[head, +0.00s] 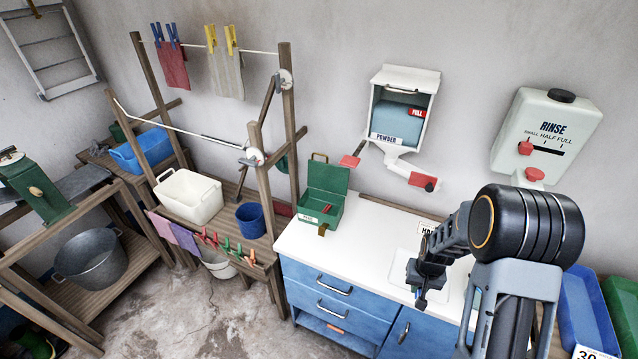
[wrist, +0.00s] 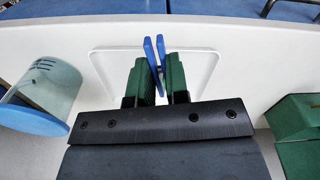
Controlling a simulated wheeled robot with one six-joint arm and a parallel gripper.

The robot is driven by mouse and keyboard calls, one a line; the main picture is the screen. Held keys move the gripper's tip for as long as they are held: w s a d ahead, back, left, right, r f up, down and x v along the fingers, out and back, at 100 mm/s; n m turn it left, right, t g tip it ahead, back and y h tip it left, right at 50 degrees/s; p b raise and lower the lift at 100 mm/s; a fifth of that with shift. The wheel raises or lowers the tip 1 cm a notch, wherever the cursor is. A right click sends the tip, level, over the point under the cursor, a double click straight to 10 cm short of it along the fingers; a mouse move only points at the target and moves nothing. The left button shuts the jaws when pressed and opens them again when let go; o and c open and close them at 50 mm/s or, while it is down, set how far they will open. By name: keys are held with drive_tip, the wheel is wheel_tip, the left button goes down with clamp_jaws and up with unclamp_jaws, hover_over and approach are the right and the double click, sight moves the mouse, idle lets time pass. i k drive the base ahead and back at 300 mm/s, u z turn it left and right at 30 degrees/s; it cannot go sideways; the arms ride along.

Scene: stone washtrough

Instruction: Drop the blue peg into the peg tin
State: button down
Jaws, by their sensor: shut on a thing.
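My gripper (head: 422,290) is over the right part of the white worktop, pointing down. In the wrist view its green-padded fingers (wrist: 160,82) are shut on a blue peg (wrist: 153,52), whose two prongs stick out past the tips. The peg cannot be made out in the head view. A green box edge at the right of the wrist view (wrist: 292,118) looks like the tin. My gripper is apart from it.
The white worktop (head: 350,235) is clear between tin and gripper. A powder dispenser (head: 402,110) with a red-ended lever hangs above. A rinse tank (head: 545,135) is on the right wall. A clear cup (wrist: 58,85) shows in the wrist view. Wooden line posts (head: 290,120) stand left.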

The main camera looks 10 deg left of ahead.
sight(333, 214)
drive_tip(key=k, duration=0.3)
drive_tip(key=u, duration=2.25)
drive_tip(key=i, duration=1.55)
drive_tip(key=z, duration=0.8)
